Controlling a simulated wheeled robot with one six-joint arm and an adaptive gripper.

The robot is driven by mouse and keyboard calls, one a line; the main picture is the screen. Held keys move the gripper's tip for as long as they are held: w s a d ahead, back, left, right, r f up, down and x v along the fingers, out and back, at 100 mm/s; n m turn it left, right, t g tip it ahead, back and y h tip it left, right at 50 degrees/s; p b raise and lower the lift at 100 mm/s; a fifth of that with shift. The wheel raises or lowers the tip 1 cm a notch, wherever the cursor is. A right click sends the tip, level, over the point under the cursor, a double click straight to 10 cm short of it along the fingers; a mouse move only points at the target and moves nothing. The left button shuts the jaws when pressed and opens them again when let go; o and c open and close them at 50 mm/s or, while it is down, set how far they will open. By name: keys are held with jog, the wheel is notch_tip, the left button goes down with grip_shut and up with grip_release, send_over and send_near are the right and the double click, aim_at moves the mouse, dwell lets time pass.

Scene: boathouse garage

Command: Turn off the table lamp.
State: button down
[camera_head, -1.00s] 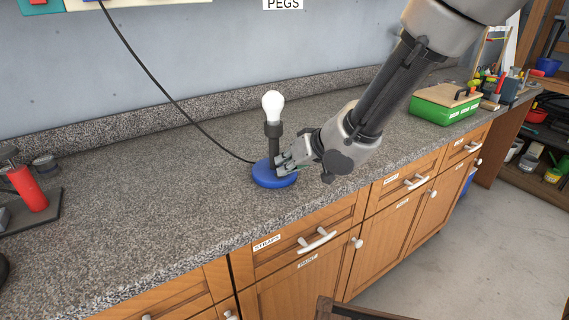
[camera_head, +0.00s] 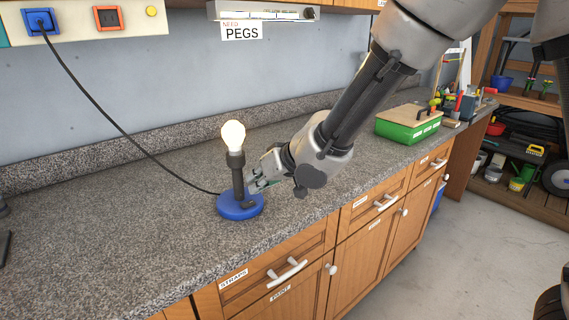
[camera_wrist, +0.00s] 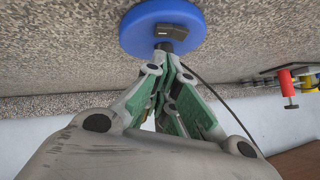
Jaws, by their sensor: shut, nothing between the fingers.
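A small dark switch (camera_head: 248,205) sits on the base. In the wrist view the blue base (camera_wrist: 140,37) is at the top, with the black switch (camera_wrist: 171,30) on it. My gripper (camera_head: 254,184) is shut and empty, just right of the post above the base. In the wrist view its fingertips (camera_wrist: 166,50) are close to the post and switch; I cannot tell whether they touch.
A black cord (camera_head: 125,135) runs from the lamp to a blue wall socket (camera_head: 40,22). A green box (camera_head: 405,126) stands farther right on the granite counter (camera_head: 110,225). Wooden drawers (camera_head: 275,280) are below. The counter left of the lamp is mostly clear.

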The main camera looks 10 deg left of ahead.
jog(key=v, duration=1)
jog(key=shift+r, duration=0.45)
jog(key=shift+w, duration=0.1)
jog(key=shift+s+a+r, duration=0.25)
jog(key=shift+s+r, duration=0.1)
jog(key=shift+a+f, duration=0.1)
